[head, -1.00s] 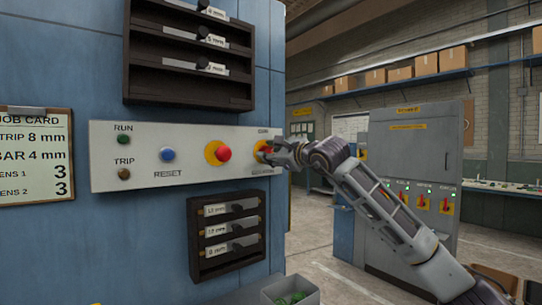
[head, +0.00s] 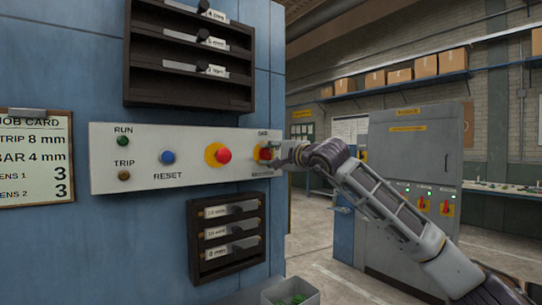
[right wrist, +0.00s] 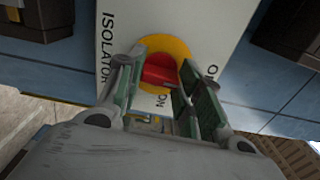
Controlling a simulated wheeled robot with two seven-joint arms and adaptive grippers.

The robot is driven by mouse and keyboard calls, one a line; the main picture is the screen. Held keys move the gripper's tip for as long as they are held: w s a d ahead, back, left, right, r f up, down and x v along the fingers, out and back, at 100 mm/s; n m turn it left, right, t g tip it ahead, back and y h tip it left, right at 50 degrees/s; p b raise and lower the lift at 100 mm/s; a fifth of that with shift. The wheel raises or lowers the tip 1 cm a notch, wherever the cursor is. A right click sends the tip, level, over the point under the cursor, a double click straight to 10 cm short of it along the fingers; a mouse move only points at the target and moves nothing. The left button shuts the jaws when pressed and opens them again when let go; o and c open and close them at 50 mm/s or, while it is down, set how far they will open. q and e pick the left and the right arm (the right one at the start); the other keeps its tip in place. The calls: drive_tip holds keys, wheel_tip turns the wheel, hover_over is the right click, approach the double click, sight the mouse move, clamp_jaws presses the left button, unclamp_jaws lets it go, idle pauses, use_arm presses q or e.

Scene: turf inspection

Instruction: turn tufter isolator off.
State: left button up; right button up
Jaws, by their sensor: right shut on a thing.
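The tufter isolator (head: 265,153) is a red rotary handle on a yellow disc at the right end of the pale control panel (head: 193,180). My right gripper (head: 283,154) is at the isolator, reaching in from the right. In the right wrist view, the red handle (right wrist: 160,70) sits between the two fingers of the right gripper (right wrist: 163,82), which is shut on it. The words ISOLATOR and ON show beside the yellow disc. The fingers hide part of the handle and lettering, so I cannot tell its exact setting. My left gripper is not in view.
A red button (head: 223,155) on yellow and a blue RESET button (head: 167,157) are left of the isolator. Dark racks sit above (head: 190,90) and below (head: 205,262) the panel. A grey cabinet (head: 410,150) with other red switches stands behind my arm.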

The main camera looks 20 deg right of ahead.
drive_tip(key=shift+f+n, duration=0.15)
drive_tip(key=shift+n, duration=0.15)
drive_tip(key=o, duration=1)
drive_tip(key=shift+s, duration=0.15)
drive_tip(key=shift+v, duration=5.85)
